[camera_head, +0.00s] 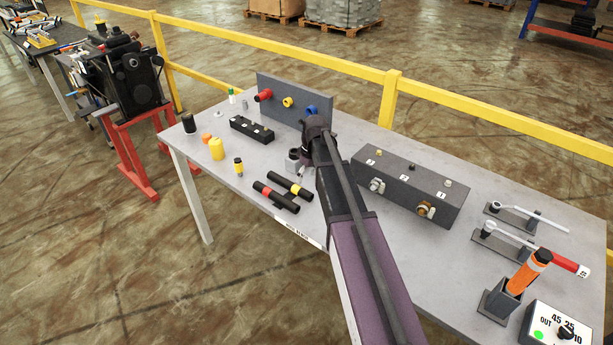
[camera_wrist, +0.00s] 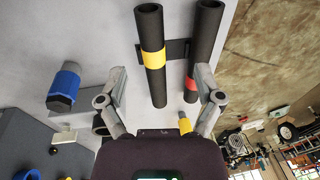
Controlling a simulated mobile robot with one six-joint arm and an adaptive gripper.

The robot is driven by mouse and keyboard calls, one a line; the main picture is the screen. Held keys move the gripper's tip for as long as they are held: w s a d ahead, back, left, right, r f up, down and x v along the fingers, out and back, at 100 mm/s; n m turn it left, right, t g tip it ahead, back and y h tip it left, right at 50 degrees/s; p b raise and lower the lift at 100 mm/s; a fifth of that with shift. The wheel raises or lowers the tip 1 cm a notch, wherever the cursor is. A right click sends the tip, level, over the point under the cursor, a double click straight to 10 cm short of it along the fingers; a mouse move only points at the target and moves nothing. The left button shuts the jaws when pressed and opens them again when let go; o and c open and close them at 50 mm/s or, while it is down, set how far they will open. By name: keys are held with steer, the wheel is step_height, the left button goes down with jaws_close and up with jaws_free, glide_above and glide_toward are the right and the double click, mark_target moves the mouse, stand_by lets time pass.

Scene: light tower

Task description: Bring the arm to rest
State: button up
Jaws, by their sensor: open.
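My arm reaches over the grey table (camera_head: 235,180), with its wrist near the middle of the table in the head view. My gripper (camera_head: 303,174) hangs above the table and is mostly hidden behind the wrist there. In the wrist view my gripper (camera_wrist: 158,78) is open, its two fingers spread apart with nothing held between them. Beyond the fingers lie two black tubes, one with a yellow band (camera_wrist: 152,57) and one with a red band (camera_wrist: 192,82). Both tubes also show in the head view, left of the gripper.
A panel with red, yellow and blue knobs (camera_head: 287,102) stands behind the wrist. A dark box (camera_head: 412,183) with connectors is close on the right. Small parts, including a yellow cylinder (camera_head: 217,149), stand at left. Wrenches and an orange-handled tool (camera_head: 528,272) are at far right. A yellow railing (camera_head: 290,53) runs behind.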

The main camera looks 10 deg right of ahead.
steer(key=shift+s, duration=0.1)
stand_by(0.7)
steer(key=s+a+m+h, duration=0.1)
steer(key=s+m, duration=0.2)
steer(key=s, duration=0.8)
steer(key=s+a+m, duration=0.2)
steer(key=s+m, duration=0.2)
steer(key=s, duration=0.7)
steer(key=shift+s+a+h, duration=0.25)
steer(key=shift+s+h, duration=0.15)
steer(key=shift+f, duration=0.1)
